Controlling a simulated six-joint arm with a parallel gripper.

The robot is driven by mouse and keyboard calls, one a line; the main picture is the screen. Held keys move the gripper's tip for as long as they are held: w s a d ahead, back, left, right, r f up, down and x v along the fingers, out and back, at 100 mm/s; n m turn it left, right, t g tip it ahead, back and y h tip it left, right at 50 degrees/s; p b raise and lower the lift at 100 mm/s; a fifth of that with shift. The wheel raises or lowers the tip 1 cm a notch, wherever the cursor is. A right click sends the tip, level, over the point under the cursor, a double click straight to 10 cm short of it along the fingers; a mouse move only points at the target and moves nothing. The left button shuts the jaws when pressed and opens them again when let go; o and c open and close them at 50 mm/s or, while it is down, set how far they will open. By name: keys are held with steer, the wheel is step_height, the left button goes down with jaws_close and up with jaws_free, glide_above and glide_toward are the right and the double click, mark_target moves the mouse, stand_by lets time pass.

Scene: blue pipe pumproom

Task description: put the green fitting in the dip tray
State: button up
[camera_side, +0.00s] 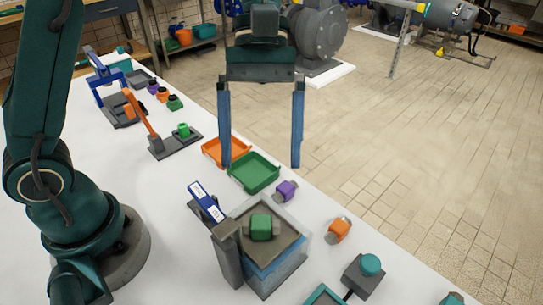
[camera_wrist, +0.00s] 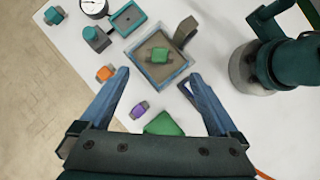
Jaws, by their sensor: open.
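A green fitting (camera_side: 262,228) with grey ends lies on the brown-grey tray surface (camera_side: 240,213) at the top of a clear-walled tank with blue below. In the wrist view the green fitting (camera_wrist: 158,56) sits near the middle of that square tray surface (camera_wrist: 148,70). I take this to be the dip tray, though no label confirms it. My gripper (camera_side: 261,165) is open and empty, fingers pointing down, above and behind the tank in the side view. In the wrist view the fingertips of my gripper (camera_wrist: 158,73) are wide apart, with the tank beyond them.
A green tray (camera_side: 253,172) and an orange tray (camera_side: 215,151) lie behind the tank. A purple fitting (camera_side: 286,191) and an orange fitting (camera_side: 340,229) lie beside it. A teal-topped block (camera_side: 367,270) stands in front right.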

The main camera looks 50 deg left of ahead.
steer(key=s+a+m+t+y, duration=0.4)
steer(key=s+a+m+t, duration=0.3)
steer(key=a+m+t, duration=0.2)
steer(key=shift+s+a+f+t, duration=0.15)
steer(key=shift+a+t, duration=0.25)
steer(key=shift+a, duration=0.15)
